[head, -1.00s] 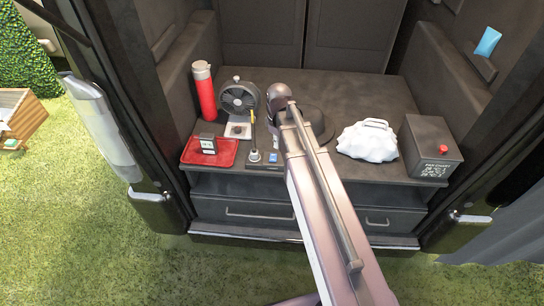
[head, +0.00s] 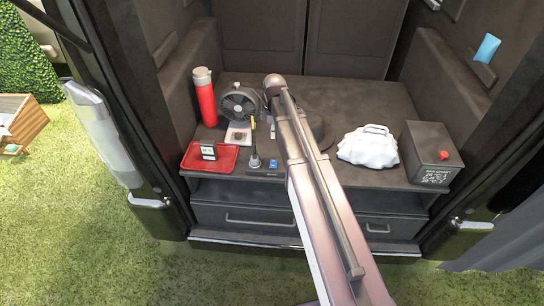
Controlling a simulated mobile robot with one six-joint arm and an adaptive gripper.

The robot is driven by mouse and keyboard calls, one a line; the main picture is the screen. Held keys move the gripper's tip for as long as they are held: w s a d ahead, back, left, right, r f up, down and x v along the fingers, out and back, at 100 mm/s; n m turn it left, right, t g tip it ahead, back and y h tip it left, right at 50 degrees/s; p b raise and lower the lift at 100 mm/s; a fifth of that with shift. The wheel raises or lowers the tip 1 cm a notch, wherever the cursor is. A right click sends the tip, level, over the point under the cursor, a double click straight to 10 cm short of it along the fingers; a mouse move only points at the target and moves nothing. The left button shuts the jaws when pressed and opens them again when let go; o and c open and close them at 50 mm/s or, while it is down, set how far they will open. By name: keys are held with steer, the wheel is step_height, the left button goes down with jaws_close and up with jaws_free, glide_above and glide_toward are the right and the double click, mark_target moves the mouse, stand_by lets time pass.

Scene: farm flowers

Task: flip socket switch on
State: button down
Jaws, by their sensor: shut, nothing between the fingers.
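A dark socket strip (head: 262,173) lies near the front edge of the cargo shelf. A plug with a cable (head: 255,162) stands upright in its left part. A small blue switch (head: 273,164) is on its right part; whether it is on or off is too small to tell. My arm reaches in from the lower right and bends down at the wrist. My gripper (head: 271,130) points down, shut and empty, above and behind the switch and apart from it. It is small and partly hidden by my arm.
A red tray (head: 223,167) with a small display stands left of the strip. Behind are a fan (head: 240,104) and a red bottle (head: 205,100). A white bag (head: 368,147) and a black box (head: 434,152) are at right. A dark round thing is partly behind my arm.

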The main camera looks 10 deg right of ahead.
mark_target(273, 166)
steer(key=shift+f, duration=0.25)
steer(key=f+b, duration=0.4)
steer(key=s+f+b, duration=0.1)
steer(key=f+b, duration=0.8)
steer(key=shift+s+a+f+b, duration=0.2)
steer(key=shift+s+a+b, duration=0.1)
steer(key=shift+b, duration=0.1)
stand_by(0.3)
stand_by(0.4)
